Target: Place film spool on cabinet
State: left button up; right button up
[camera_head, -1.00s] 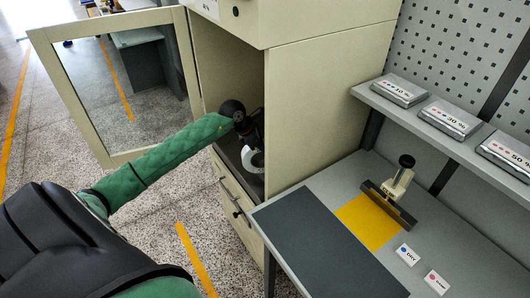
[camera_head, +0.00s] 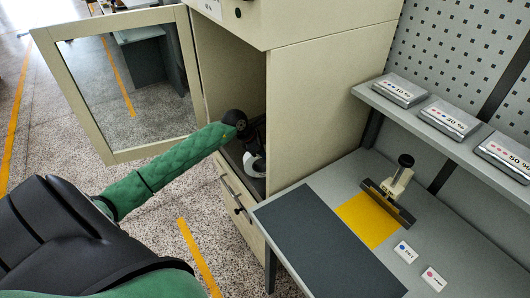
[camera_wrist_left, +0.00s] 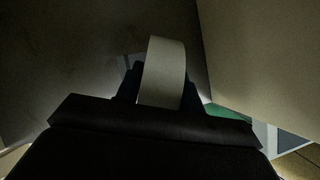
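The film spool (camera_head: 256,165) is a white ring inside the open beige cabinet (camera_head: 325,95), low over the dark cabinet floor. In the left wrist view the spool (camera_wrist_left: 163,70) shows as a pale band between two dark fingers. My left gripper (camera_head: 256,152) reaches into the cabinet opening from the left and appears shut on the spool. In the head view its fingers are mostly hidden by the wrist and shadow. I cannot tell whether the spool touches the cabinet floor. My right gripper is not in view.
The cabinet's glazed door (camera_head: 125,85) stands open to the left. A drawer with a handle (camera_head: 236,192) is below the opening. On the right, a grey table (camera_head: 440,250) holds a black-knobbed tool (camera_head: 398,184) on a yellow patch. Metal boxes (camera_head: 448,118) sit on a shelf.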

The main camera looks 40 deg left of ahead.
pick_arm(q)
jog(key=o, duration=0.4)
jog(key=shift+c, duration=0.2)
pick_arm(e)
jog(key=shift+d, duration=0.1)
pick_arm(q)
jog(key=shift+r, duration=0.15)
jog(key=shift+s+a+r, duration=0.1)
jog(key=shift+a+r, duration=0.05)
jog(key=b+v, duration=0.4)
jog(key=v, duration=0.5)
jog(key=shift+s+a+r, duration=0.1)
jog(key=shift+s, duration=0.05)
jog(key=shift+v, duration=1.05)
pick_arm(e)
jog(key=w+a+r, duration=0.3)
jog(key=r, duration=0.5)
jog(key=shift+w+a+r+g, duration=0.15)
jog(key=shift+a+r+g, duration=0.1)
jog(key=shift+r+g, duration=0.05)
